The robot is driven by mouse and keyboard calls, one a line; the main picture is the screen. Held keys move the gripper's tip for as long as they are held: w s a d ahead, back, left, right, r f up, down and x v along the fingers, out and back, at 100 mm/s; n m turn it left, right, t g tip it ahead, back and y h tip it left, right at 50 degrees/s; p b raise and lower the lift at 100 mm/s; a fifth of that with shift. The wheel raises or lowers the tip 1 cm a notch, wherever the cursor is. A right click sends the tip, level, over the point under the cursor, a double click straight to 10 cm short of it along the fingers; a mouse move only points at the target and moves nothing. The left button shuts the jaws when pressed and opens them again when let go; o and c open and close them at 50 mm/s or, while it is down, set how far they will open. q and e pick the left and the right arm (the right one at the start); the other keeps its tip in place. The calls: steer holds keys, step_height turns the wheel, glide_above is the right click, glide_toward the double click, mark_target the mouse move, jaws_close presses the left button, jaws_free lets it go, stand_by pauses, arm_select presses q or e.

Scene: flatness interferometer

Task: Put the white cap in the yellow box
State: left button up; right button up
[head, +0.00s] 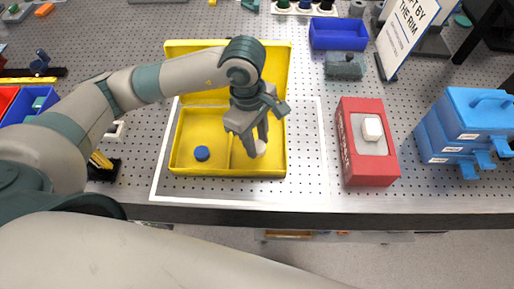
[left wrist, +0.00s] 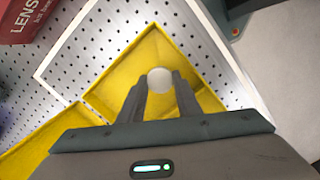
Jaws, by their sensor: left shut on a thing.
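The yellow box (head: 190,165) lies open on the bench with its lid (head: 185,47) tilted back and a divider (head: 231,152) across its inside. A blue cap (head: 202,153) sits in its left compartment. My left gripper (head: 257,145) reaches down over the right compartment, shut on a round white cap (head: 261,149). In the left wrist view the white cap (left wrist: 160,79) is between the fingertips (left wrist: 160,85), with the yellow floor around it. I cannot tell whether the cap touches the floor. My right gripper is not in view.
A red box (head: 368,174) with a white block (head: 372,129) on it stands right of the yellow box. Blue stacked drawers (head: 466,130) are farther right. A blue bin (head: 338,34) and a sign (head: 405,38) stand behind. The perforated bench ends just in front of the yellow box.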

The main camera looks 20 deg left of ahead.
arm_select(q)
steer(key=shift+f+b, duration=0.55)
steer(key=shift+f, duration=1.45)
steer(key=shift+f, duration=0.15)
steer(key=o, duration=1)
